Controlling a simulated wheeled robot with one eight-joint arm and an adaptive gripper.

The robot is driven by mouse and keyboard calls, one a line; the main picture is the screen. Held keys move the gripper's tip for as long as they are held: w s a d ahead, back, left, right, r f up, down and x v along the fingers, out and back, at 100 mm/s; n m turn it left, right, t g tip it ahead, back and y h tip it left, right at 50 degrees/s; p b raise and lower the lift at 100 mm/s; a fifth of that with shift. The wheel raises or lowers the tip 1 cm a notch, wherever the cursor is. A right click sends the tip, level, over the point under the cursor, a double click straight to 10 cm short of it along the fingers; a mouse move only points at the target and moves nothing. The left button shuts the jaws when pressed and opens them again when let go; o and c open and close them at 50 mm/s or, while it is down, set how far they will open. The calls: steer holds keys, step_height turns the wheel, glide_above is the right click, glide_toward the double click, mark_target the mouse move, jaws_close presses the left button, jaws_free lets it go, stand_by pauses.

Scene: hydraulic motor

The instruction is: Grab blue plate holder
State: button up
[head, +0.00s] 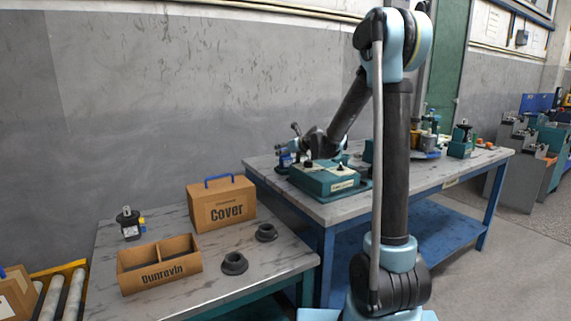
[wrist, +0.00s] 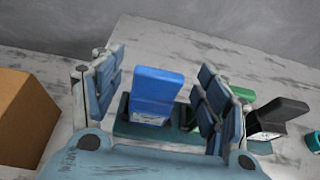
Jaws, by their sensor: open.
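The blue plate holder (wrist: 157,85) is an upright blue block on a dark teal base (wrist: 126,129) in the wrist view. My gripper (wrist: 160,88) is open, with one finger on each side of the block. Gaps show between the block and both fingers, and I see no contact. In the head view my gripper (head: 292,149) is at the far left end of the long workbench, and the blue holder is too small there to tell clearly.
A black-handled part (wrist: 281,115) and green pieces stand just right of my gripper. A cardboard box (wrist: 24,118) is at left. In the head view a teal fixture (head: 325,180) sits on the workbench (head: 415,197).

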steer(key=shift+w+a+f, duration=0.2)
steer(key=shift+w+a, duration=0.05)
steer(key=shift+w, duration=0.15)
steer(key=c, duration=1.4)
steer(key=shift+r, duration=0.15)
steer(key=shift+c, duration=0.2)
